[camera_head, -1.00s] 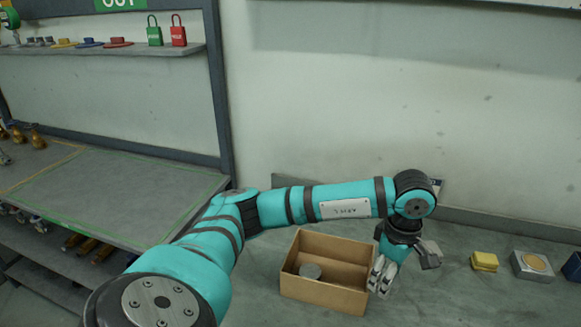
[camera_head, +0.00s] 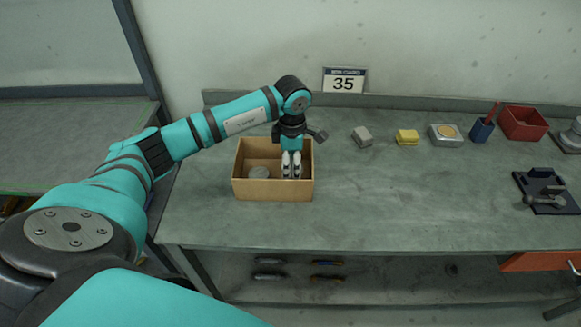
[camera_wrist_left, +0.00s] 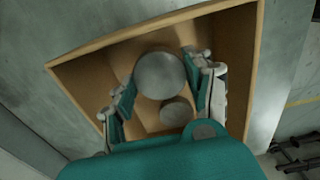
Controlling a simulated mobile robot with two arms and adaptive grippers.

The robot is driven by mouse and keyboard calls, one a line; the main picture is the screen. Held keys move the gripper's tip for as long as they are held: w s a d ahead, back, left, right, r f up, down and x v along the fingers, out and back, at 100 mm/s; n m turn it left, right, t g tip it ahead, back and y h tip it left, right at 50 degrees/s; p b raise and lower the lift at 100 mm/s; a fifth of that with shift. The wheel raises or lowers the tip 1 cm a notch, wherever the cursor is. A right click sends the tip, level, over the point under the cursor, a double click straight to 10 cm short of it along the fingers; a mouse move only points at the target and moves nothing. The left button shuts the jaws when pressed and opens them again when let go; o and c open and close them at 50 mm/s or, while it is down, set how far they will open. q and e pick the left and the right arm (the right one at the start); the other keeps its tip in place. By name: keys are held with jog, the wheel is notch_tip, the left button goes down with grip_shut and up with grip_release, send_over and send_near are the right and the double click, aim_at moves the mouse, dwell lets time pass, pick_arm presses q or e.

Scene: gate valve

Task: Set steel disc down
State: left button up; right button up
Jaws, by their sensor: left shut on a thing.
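My left gripper (camera_head: 291,174) points down into an open cardboard-brown box (camera_head: 272,189) in the head view. In the left wrist view its two fingers (camera_wrist_left: 160,88) lie on either side of a round grey steel disc (camera_wrist_left: 160,75), and it is shut on that disc. The held disc is hidden behind the fingers in the head view. A second grey disc (camera_head: 258,172) lies on the box floor, left of the fingers. It also shows in the left wrist view (camera_wrist_left: 175,112), looking smaller. I cannot tell whether the held disc touches the floor. My right gripper is not in view.
The box stands on a grey workbench (camera_head: 400,210). To its right are a grey block (camera_head: 362,136), a yellow block (camera_head: 407,137), a metal plate (camera_head: 446,135), a blue cup (camera_head: 482,129) and a red bin (camera_head: 523,123). The bench front is mostly clear.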

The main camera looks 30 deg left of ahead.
aim_at(292, 166)
pick_arm(q)
notch_tip(292, 166, down, 2)
jog(key=shift+s+f+p, duration=0.1)
jog(key=shift+f+p, duration=0.1)
jog(key=shift+p, duration=0.15)
jog(key=shift+f, duration=0.3)
jog(key=shift+f, duration=0.1)
jog(key=shift+f+b, duration=0.1)
jog(key=shift+b, duration=0.2)
jog(key=o, duration=1.5)
jog(key=shift+r+p, duration=0.25)
jog(key=shift+p, duration=0.05)
notch_tip(292, 166, up, 12)
jog(key=b, duration=0.2)
jog(key=shift+b, duration=0.3)
